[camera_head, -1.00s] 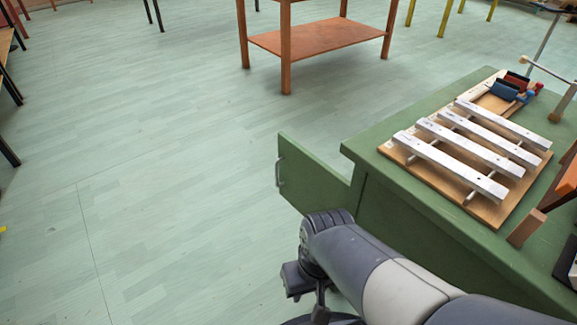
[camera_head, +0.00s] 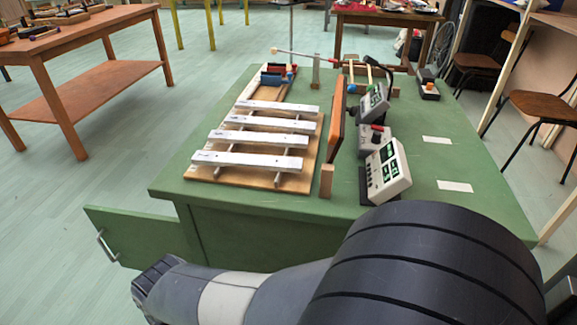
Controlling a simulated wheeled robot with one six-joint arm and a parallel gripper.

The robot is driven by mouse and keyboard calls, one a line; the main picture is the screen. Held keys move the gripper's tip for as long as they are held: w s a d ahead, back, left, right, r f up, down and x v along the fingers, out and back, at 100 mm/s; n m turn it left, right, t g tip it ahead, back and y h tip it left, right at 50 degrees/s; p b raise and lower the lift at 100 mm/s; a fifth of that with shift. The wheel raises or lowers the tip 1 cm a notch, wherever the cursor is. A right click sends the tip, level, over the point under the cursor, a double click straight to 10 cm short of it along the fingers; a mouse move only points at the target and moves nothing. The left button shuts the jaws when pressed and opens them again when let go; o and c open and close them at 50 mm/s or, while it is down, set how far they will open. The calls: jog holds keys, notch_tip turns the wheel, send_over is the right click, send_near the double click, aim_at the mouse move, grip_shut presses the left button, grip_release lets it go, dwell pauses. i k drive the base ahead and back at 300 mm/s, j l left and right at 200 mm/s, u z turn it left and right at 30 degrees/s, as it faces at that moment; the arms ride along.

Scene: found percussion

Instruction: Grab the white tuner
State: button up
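A white device with a green lit display (camera_head: 388,170) stands tilted on the green table (camera_head: 470,215), right of centre. A second pale device with a green display (camera_head: 374,103) stands behind it. Between them is a small grey box with a red knob (camera_head: 374,138). I cannot tell for sure which of these is the white tuner; the nearest is the whitest. My arm crosses the bottom of the view, in front of and below the table edge. My gripper's fingers are not visible.
A xylophone with white bars (camera_head: 250,160) fills the table's left half. An upright orange panel (camera_head: 337,115) stands between it and the devices. Two white cards (camera_head: 455,186) lie at the right, with bare tabletop around them. A green door (camera_head: 135,237) hangs open at the front left.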

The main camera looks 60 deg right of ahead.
aim_at(386, 174)
jog(key=z, duration=2.85)
